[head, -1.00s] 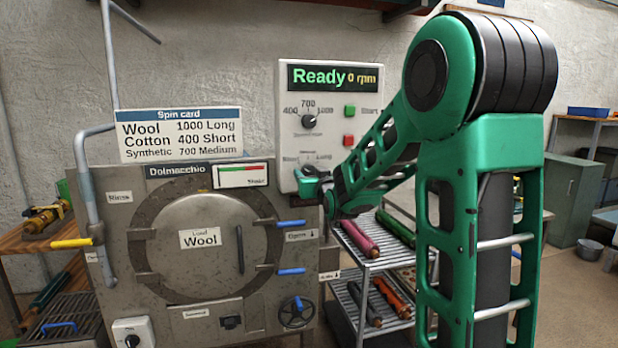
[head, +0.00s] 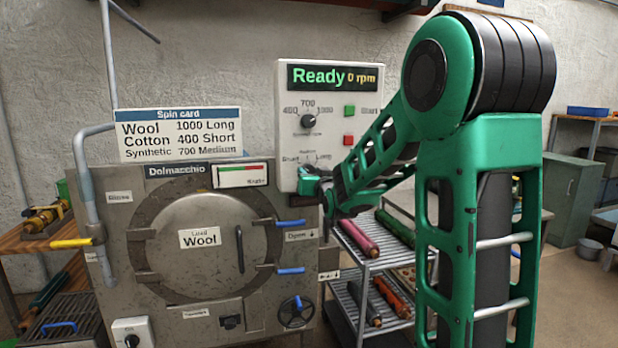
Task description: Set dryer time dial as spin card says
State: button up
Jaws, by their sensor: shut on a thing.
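The spin card (head: 180,135) above the machine reads Wool 1000 Long, Cotton 400 Short, Synthetic 700 Medium. The load card (head: 200,237) on the round door reads Wool. The white control panel (head: 290,140) reads Ready, 0 rpm. My gripper (head: 308,180) is shut on the time dial just below that scale. The gripper covers the dial, so its pointer is hidden.
A green button (head: 349,111) and a red button (head: 348,139) sit on the panel's right side. Blue door handles (head: 291,270) stick out below my gripper. A rack with rolled rugs (head: 358,240) stands close on the right.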

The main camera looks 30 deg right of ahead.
jog(key=m, duration=0.6)
jog(key=shift+a, duration=0.1)
jog(key=m, duration=0.5)
jog(key=shift+m, duration=0.3)
jog(key=m, duration=1)
jog(key=shift+f+m, duration=0.1)
jog(key=shift+m, duration=0.3)
jog(key=o, duration=1)
jog(key=shift+o, duration=0.2)
jog(key=shift+s, duration=0.1)
